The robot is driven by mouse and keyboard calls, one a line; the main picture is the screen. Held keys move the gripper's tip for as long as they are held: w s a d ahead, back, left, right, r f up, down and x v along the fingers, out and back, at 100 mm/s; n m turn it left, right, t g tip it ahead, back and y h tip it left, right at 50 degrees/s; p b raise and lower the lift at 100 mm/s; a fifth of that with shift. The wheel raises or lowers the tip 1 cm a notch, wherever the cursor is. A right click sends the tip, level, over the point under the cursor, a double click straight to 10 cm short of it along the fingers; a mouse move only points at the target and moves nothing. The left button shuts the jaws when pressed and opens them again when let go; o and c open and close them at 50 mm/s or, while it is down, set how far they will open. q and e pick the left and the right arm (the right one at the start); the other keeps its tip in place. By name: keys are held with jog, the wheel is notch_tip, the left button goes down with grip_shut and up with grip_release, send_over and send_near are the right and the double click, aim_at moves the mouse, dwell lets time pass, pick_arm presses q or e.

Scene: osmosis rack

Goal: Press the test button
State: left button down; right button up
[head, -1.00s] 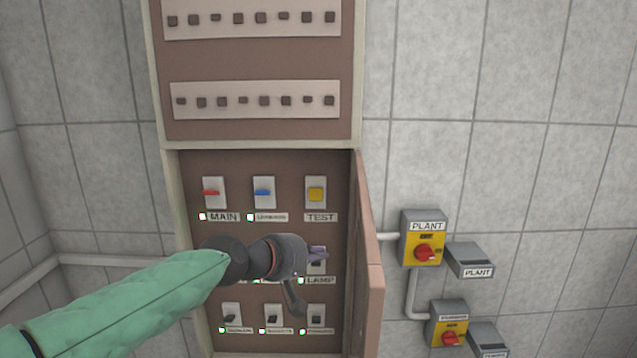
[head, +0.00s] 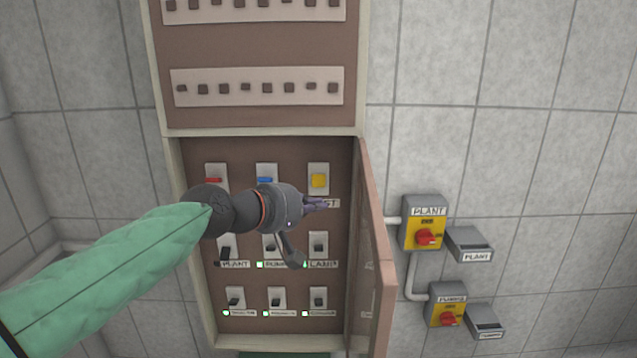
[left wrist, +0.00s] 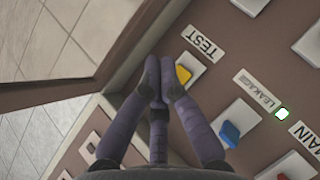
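My right gripper is in neither view.
The open cabinet door (head: 372,250) stands out just right of the switches. A red switch (head: 214,180) and a blue switch (head: 265,180) share the top row. Dark switches fill the rows below. Yellow PLANT isolator box (head: 424,230) is on the wall at right.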

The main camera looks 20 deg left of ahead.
pick_arm(q)
send_near(325, 186)
jog(key=w+d+f, duration=0.2)
jog(key=w+d, duration=0.1)
jog(key=shift+w, duration=0.55)
jog(key=shift+w+a, duration=0.1)
jog(key=shift+w, duration=0.1)
dwell(1.0)
jog(key=shift+w, duration=0.25)
jog(key=shift+w+a, duration=0.15)
jog(key=shift+w, duration=0.1)
dwell(0.8)
jog(key=shift+s, duration=0.1)
jog(key=shift+s+d, duration=0.25)
jog(key=shift+s, duration=0.35)
dwell(0.3)
